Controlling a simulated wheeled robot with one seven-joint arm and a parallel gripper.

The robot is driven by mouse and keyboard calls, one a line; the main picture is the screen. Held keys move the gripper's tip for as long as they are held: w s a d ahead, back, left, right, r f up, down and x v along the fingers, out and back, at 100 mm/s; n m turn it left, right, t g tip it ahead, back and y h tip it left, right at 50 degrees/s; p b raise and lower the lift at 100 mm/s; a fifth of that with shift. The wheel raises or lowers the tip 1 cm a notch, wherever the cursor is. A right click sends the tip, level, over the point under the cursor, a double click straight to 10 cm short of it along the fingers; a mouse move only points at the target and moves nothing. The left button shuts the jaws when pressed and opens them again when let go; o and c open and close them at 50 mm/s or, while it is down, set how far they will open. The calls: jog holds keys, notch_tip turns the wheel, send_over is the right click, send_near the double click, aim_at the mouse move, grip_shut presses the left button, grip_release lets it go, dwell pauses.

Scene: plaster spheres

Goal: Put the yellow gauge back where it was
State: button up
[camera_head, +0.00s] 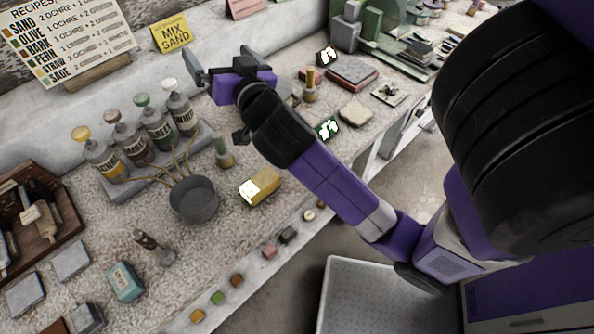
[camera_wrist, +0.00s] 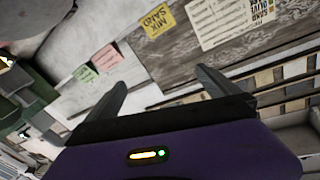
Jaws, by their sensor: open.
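A yellow gauge (camera_head: 262,186), a boxy block with a bright white face at its left end, lies on the speckled worktop near the front edge, right of a grey pot. My gripper (camera_head: 220,60) is raised at the back of the worktop, well apart from the gauge, near the wall and the yellow "Mix Sand" note. Its two fingers are spread with nothing between them. In the wrist view, my gripper (camera_wrist: 160,80) faces the wall with its notes. The gauge does not show in the wrist view.
A grey pot (camera_head: 193,199) with cords stands left of the gauge. Several labelled bottles (camera_head: 157,128) stand on a tray behind it. A wooden tool box (camera_head: 38,222) is at far left.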

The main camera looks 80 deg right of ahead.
jog(key=s+a+f+n+t+y, duration=0.1)
jog(key=s+a+f+n+y, duration=0.1)
jog(key=a+f+n+y, duration=0.1)
jog(key=s+a+f+n+t+y, duration=0.1)
jog(key=s+a+f+n+y, duration=0.1)
jog(key=a, duration=0.6)
jog(key=s+a+f+n+y, duration=0.2)
jog(key=a+f+n+y, duration=0.2)
jog(key=f, duration=0.3)
jog(key=shift+s+a+f+n+t, duration=0.1)
jog(key=shift+a+f+n+t, duration=0.25)
jog(key=shift+a+n, duration=0.45)
jog(key=s+a+f+n+y, duration=0.2)
jog(key=s+a+y, duration=0.2)
jog(key=s+a, duration=0.9)
jog(key=shift+s+a, duration=0.2)
jog(key=shift+s, duration=0.85)
